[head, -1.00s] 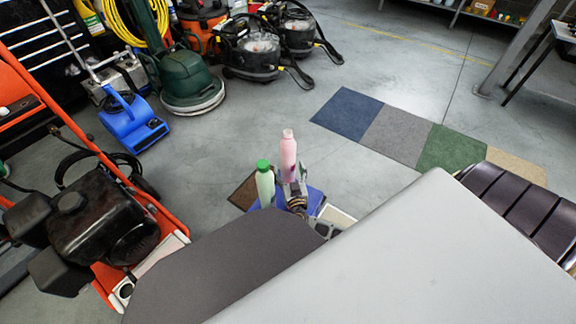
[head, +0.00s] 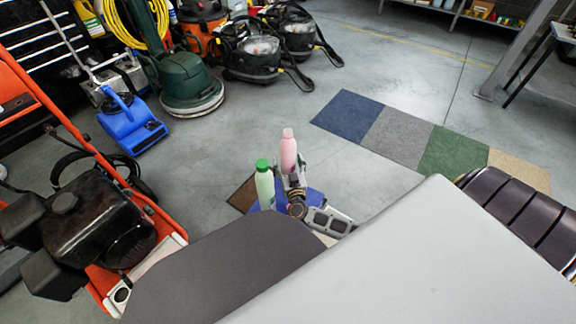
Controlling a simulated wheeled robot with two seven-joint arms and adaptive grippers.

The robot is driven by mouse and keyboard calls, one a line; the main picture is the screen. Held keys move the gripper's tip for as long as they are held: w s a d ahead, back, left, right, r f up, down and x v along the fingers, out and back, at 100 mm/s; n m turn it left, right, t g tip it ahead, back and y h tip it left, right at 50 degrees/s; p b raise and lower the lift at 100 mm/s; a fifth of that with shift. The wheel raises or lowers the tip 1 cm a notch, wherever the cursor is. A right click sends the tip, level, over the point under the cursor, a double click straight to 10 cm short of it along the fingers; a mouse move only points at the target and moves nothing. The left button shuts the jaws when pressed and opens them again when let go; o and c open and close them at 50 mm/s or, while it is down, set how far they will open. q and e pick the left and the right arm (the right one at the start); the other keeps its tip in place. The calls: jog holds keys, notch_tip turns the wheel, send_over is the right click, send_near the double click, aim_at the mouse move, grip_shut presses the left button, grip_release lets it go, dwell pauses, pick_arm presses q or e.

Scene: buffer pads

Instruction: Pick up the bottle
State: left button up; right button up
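A pink bottle (head: 288,152) stands upright on a low surface with a blue part (head: 314,198), in the middle of the head view. A pale green bottle with a green cap (head: 264,184) stands upright just to its left and nearer. One of my grippers (head: 297,185), apparently the right with its wrist link running off to the right, is right beside the pink bottle's lower part. Its fingers are small and partly hidden, so I cannot tell whether they are open or touch the bottle. My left gripper does not show.
A brown mat (head: 243,194) lies left of the bottles. An orange-framed machine (head: 100,235) stands at left. A blue blower (head: 131,125) and a green floor machine (head: 188,88) stand behind. Coloured carpet tiles (head: 396,132) lie at right. Grey floor between them is clear.

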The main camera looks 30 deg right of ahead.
jog(key=c, duration=1.1)
jog(key=shift+r, duration=0.1)
jog(key=shift+c, duration=0.5)
